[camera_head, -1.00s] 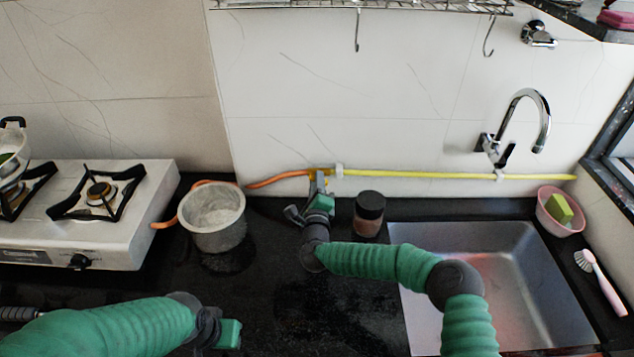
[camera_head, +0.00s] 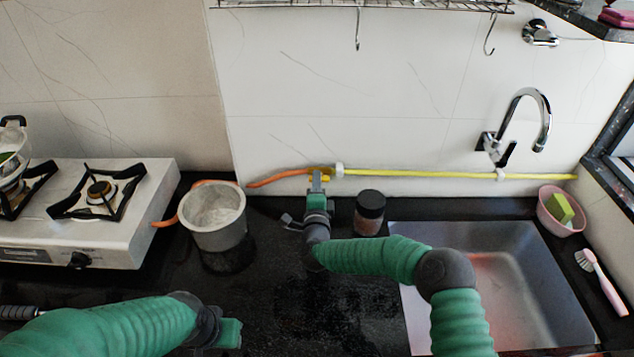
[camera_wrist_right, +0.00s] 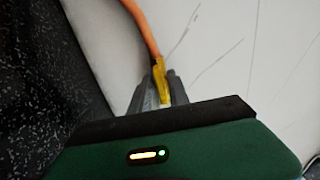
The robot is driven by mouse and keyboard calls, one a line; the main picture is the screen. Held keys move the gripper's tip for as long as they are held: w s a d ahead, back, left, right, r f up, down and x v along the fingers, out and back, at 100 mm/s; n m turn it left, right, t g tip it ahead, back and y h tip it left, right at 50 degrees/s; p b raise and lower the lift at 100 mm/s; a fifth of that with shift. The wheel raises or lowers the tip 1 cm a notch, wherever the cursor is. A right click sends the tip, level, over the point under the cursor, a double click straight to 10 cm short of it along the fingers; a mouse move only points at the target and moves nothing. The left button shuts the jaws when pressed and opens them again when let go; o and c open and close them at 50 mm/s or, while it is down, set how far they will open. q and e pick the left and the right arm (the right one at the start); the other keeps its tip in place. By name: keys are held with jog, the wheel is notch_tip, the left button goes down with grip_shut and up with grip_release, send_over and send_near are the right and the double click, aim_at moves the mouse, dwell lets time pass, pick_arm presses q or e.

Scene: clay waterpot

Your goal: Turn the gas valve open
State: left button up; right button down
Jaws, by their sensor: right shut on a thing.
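The gas valve (camera_head: 326,171) is a small yellow fitting on the wall, where the orange hose (camera_head: 275,179) meets the yellow pipe (camera_head: 430,172). My right gripper (camera_head: 317,178) reaches up to it from below. In the right wrist view the yellow valve part (camera_wrist_right: 162,82) sits between the two grey fingers of my right gripper (camera_wrist_right: 160,95), which are shut on it. The fingers hide part of the valve. My left gripper (camera_head: 232,333) is low at the left over the black counter; its fingers are not clear.
A metal pot (camera_head: 213,222) stands left of my right gripper, and a dark-lidded jar (camera_head: 369,213) stands close on its right. The gas stove (camera_head: 130,225) is at the left. The steel sink (camera_head: 520,290) and tap (camera_head: 530,110) are at the right.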

jog(key=c, duration=1.5)
grip_release()
jog(key=s, duration=1.6)
jog(key=shift+s, duration=0.4)
